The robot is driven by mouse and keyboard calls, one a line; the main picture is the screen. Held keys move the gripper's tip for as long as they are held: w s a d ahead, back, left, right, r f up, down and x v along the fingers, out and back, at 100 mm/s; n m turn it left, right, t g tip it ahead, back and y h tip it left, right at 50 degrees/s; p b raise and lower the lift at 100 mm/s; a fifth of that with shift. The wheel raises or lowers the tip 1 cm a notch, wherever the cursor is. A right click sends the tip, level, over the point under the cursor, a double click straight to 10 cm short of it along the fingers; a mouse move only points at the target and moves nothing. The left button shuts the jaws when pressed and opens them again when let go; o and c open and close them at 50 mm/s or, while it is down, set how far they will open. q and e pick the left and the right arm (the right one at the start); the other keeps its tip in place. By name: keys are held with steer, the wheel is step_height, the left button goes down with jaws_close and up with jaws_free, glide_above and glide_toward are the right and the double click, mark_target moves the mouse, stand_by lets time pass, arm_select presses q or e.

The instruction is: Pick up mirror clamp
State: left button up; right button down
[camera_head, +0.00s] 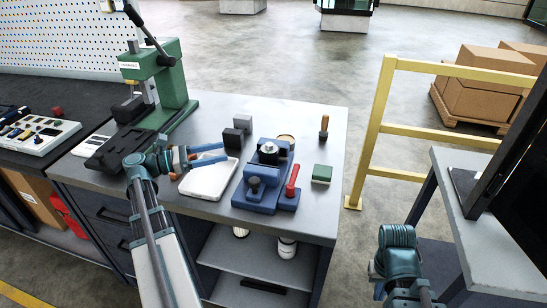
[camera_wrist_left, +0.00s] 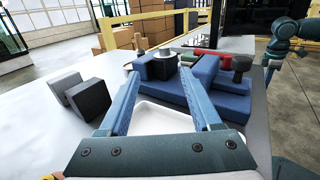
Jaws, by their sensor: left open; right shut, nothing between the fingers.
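My left gripper (camera_head: 224,153) is open and empty above the bench, pointing right toward a blue fixture (camera_head: 258,196). Its two blue fingers (camera_wrist_left: 160,78) frame part of the fixture in the left wrist view, apart from it. The fixture has blue blocks, a dark round piece (camera_head: 268,150) on top and a red-handled lever (camera_head: 293,178). Two small blocks, dark (camera_head: 232,138) and grey (camera_head: 243,122), stand behind the gripper. I cannot tell which of these is the mirror clamp. My right arm shows at the lower right, but its fingers do not.
A white tray (camera_head: 207,186) lies below the left gripper. A green press (camera_head: 170,85) stands at the left. A green-topped block (camera_head: 321,173) and an upright wooden-handled tool (camera_head: 324,127) are at the right. A yellow rail (camera_head: 370,130) stands beyond the bench edge.

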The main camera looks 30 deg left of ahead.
arm_select(q)
glide_toward(265, 145)
steer(key=x, duration=0.4)
steer(key=shift+w+a+r, duration=0.1)
steer(key=shift+w+a, duration=0.15)
steer(key=shift+w, duration=0.05)
steer(key=shift+w+d, duration=0.2)
steer(key=shift+d, duration=0.3)
steer(key=x, duration=0.4)
steer(key=shift+d, duration=0.2)
jaws_close()
stand_by(0.7)
